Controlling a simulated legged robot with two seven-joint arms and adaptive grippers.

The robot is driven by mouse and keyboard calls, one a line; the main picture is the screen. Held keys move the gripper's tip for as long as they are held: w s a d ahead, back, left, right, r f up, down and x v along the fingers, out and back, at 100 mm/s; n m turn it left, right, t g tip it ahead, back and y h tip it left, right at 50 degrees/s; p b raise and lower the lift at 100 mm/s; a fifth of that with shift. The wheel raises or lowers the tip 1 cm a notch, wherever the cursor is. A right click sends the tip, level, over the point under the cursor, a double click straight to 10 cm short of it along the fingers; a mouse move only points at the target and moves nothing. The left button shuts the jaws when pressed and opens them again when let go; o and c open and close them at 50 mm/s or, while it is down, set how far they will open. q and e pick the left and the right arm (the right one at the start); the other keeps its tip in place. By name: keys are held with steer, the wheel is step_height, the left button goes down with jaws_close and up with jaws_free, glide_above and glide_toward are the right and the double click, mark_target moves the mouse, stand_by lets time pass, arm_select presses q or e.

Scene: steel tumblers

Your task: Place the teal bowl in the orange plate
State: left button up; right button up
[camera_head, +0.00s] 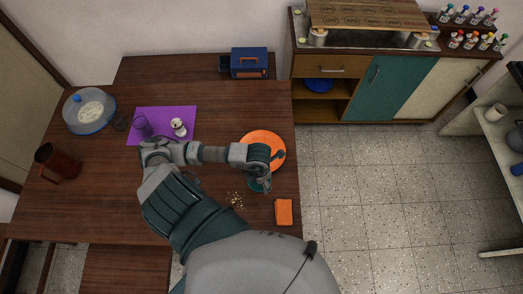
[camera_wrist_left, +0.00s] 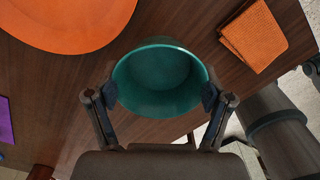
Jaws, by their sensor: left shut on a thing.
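The teal bowl (camera_wrist_left: 160,75) sits between the two fingers of my left gripper (camera_wrist_left: 160,96) in the left wrist view. The fingers press on opposite sides of its rim, and the bowl looks empty. In the head view the bowl (camera_head: 257,186) is partly hidden under my left gripper (camera_head: 265,178). The orange plate (camera_head: 263,138) lies on the wooden table just beyond the gripper, partly covered by my wrist. The plate also shows at the top left of the left wrist view (camera_wrist_left: 65,22), apart from the bowl. My right gripper is in neither view.
An orange cloth (camera_head: 284,212) lies near the table's right edge, and crumbs (camera_head: 235,199) are beside my arm. A purple mat (camera_head: 183,113) carries a purple glass (camera_head: 142,126) and a small jar (camera_head: 178,127). A brown pitcher (camera_head: 58,163) stands far left.

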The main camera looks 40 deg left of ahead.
arm_select(q)
steer(key=shift+s+a+f+n, duration=0.1)
steer(key=shift+s+a+n, duration=0.35)
steer(key=shift+n, duration=0.45)
steer(key=w+a, duration=0.1)
steer(key=w, duration=0.1)
steer(key=w+a, duration=0.1)
steer(key=shift+w+a+f+p, duration=0.2)
steer(key=shift+w+p, duration=0.1)
steer(key=shift+w, duration=0.1)
steer(key=w+a, duration=0.1)
steer(key=w, duration=0.2)
steer(key=w+a, duration=0.2)
steer(key=w+a+f, duration=0.1)
steer(key=w+a, duration=0.1)
steer(key=w, duration=0.1)
steer(key=shift+w+a+p, duration=0.25)
steer(key=shift+w+p, duration=0.1)
steer(key=shift+w+a, duration=0.35)
steer(key=shift+w, duration=0.1)
step_height(320, 180, down, 4)
steer(key=shift+s+d+r, duration=0.1)
steer(key=shift+r, duration=0.1)
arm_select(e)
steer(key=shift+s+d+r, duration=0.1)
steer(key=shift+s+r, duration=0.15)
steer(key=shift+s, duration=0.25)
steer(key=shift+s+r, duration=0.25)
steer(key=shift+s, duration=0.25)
